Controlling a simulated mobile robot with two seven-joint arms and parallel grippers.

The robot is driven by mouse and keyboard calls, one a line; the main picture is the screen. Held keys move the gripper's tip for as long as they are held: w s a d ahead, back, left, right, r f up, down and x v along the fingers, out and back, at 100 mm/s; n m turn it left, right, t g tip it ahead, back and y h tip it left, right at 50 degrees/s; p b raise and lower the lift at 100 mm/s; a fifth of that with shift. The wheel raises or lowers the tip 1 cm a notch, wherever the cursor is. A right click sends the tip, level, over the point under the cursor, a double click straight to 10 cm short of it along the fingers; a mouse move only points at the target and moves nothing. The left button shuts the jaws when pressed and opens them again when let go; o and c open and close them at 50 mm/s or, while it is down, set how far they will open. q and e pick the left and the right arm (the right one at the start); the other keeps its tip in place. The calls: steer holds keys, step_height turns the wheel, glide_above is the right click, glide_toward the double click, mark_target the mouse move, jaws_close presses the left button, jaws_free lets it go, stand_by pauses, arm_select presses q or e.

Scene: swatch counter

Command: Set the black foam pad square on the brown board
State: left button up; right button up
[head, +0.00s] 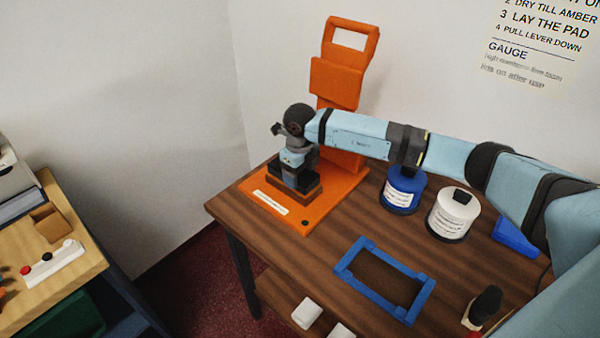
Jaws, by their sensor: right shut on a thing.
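The brown board (311,193) lies on the orange base of the lever stand, under my right gripper. My right gripper (296,182) points down there and is shut on the black foam pad (279,169). The pad is just over or on the board; I cannot tell whether they touch. The gripper and wrist hide much of the pad and board, so how square they are is unclear. My left gripper is not in view.
The orange lever stand (340,83) rises behind the gripper. A blue jar (402,190) and a white jar (452,214) stand to its right. A blue frame (410,312) lies on the wooden table (335,225) in front. A dark-handled brush (486,304) is at front right.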

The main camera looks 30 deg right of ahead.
steer(key=shift+f, duration=0.3)
stand_by(0.4)
steer(key=o, duration=1)
step_height(320, 180, up, 14)
steer(key=shift+f+b, duration=0.1)
steer(key=shift+b, duration=0.35)
